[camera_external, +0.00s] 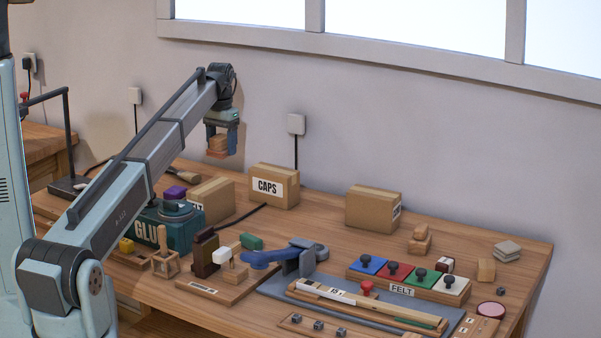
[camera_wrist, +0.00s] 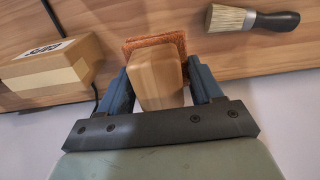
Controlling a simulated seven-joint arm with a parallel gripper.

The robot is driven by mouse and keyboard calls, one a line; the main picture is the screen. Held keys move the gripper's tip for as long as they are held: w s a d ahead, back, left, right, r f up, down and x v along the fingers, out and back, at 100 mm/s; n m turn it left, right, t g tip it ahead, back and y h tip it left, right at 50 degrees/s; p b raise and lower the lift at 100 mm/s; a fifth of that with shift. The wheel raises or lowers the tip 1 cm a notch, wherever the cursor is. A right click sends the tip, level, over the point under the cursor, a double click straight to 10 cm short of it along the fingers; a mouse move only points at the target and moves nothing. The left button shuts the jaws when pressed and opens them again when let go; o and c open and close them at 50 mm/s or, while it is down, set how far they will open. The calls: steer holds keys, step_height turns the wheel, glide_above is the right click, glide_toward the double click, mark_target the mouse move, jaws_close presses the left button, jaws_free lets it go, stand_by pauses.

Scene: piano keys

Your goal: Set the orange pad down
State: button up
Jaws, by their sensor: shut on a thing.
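My gripper (camera_external: 222,143) is high over the back edge of the bench, to the upper left of the CAPS box. It is shut on a wooden block (camera_wrist: 157,80) that has the orange pad (camera_wrist: 154,42) on its far face. In the external view the orange pad (camera_external: 216,154) shows as a thin reddish layer under the block, in the air above the bench. In the wrist view the blue fingers flank the wooden block; the pad is rough-textured and reaches past the block's edges.
The CAPS box (camera_external: 274,187) stands below and right of my gripper. A brush (camera_wrist: 250,19) lies on the bench (camera_wrist: 105,18). Another cardboard box (camera_external: 373,208), the green GLUE container (camera_external: 183,229) and a FELT rack with coloured pads (camera_external: 402,290) stand farther along.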

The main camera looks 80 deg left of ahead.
step_height(320, 180, down, 10)
steer(key=shift+r, duration=0.1)
stand_by(0.4)
steer(key=shift+f, duration=0.2)
steer(key=o, duration=1.1)
steer(key=shift+c, duration=0.2)
steer(key=shift+r, duration=0.15)
step_height(320, 180, up, 12)
steer(key=shift+r, duration=0.1)
